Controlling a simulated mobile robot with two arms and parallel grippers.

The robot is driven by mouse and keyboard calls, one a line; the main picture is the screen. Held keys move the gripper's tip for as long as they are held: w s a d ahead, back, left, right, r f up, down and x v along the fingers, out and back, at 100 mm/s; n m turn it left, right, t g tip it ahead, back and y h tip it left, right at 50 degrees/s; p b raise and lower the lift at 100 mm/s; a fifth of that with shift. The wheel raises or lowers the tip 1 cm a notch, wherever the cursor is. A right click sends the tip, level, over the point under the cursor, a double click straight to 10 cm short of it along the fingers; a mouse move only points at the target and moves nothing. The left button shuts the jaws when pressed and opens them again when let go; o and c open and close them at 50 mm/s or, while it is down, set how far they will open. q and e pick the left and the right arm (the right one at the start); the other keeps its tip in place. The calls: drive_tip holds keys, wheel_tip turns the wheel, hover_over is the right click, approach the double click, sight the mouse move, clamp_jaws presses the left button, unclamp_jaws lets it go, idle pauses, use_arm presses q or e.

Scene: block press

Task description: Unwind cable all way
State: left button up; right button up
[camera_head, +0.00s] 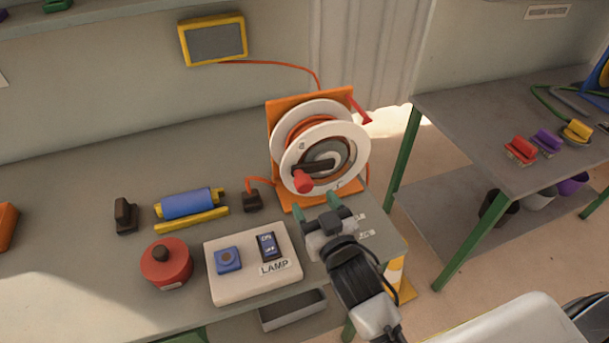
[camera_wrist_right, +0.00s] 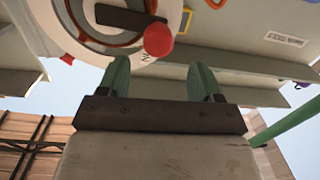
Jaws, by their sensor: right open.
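The cable reel (camera_head: 322,150) stands on the bench in the head view, with white discs and an orange stand. Some orange cable (camera_head: 290,130) shows between the discs. A crank with a red knob (camera_head: 302,182) is at the lower left of the front disc. The knob (camera_wrist_right: 158,39) also shows in the right wrist view, above and between the fingertips. My right gripper (camera_head: 318,204) is open, just below the reel and apart from the knob; its green fingers (camera_wrist_right: 160,75) hold nothing. A dark plug (camera_head: 252,201) on an orange lead lies left of the reel. My left gripper is not visible.
A lamp switch box (camera_head: 253,286), a red round container (camera_head: 166,264) and a blue cylinder on a yellow holder (camera_head: 188,204) sit left of my right gripper. A yellow-framed panel (camera_head: 212,40) is on the wall. A second table (camera_head: 470,125) stands right, across a gap.

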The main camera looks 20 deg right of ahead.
sight(306, 188)
drive_tip(key=w, duration=0.4)
drive_tip(key=shift+p, duration=0.3)
drive_tip(key=w, duration=0.2)
drive_tip(key=shift+w, duration=0.35)
drive_tip(key=shift+w+a, duration=0.1)
drive_tip(key=shift+w, duration=0.05)
drive_tip(key=shift+f, duration=0.1)
drive_tip(key=shift+c, duration=1.1)
clamp_jaws()
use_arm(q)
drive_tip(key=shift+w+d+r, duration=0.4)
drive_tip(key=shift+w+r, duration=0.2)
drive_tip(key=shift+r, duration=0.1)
